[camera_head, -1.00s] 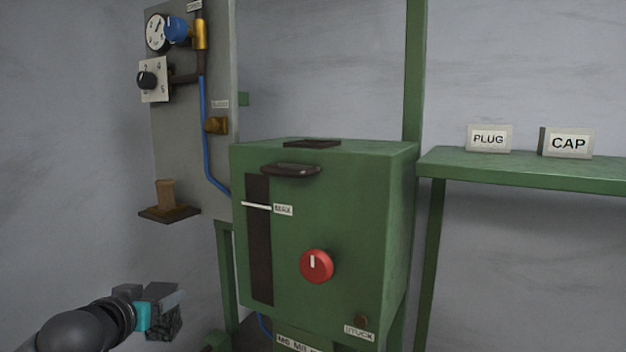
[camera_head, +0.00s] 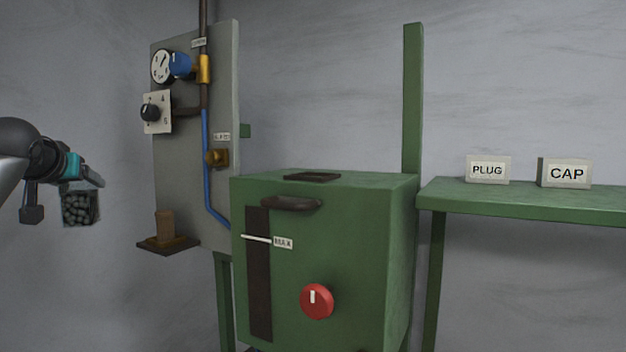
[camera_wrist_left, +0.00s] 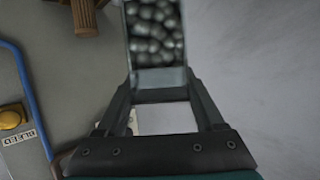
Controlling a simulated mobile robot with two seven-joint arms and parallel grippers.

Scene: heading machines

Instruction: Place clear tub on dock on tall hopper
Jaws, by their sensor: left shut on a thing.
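The clear tub (camera_head: 80,207) is full of dark rounded pieces and hangs in the air at the left of the head view. My left gripper (camera_head: 84,182) is shut on it. In the left wrist view the tub (camera_wrist_left: 155,38) sits between the fingertips (camera_wrist_left: 158,80) at the top. The tall hopper (camera_head: 355,235) is a green box with a handle, a dark level strip and a red knob. A dark square frame (camera_head: 312,177) lies on its top; I cannot tell whether that is the dock. The tub is apart from the hopper, to its left. My right gripper is not in view.
A grey panel (camera_head: 222,100) with gauge, dial, valves and blue pipe stands between the tub and hopper. A brown ledge with a peg (camera_head: 168,244) juts from it near the tub. A green shelf (camera_head: 530,200) with PLUG and CAP signs is at the right.

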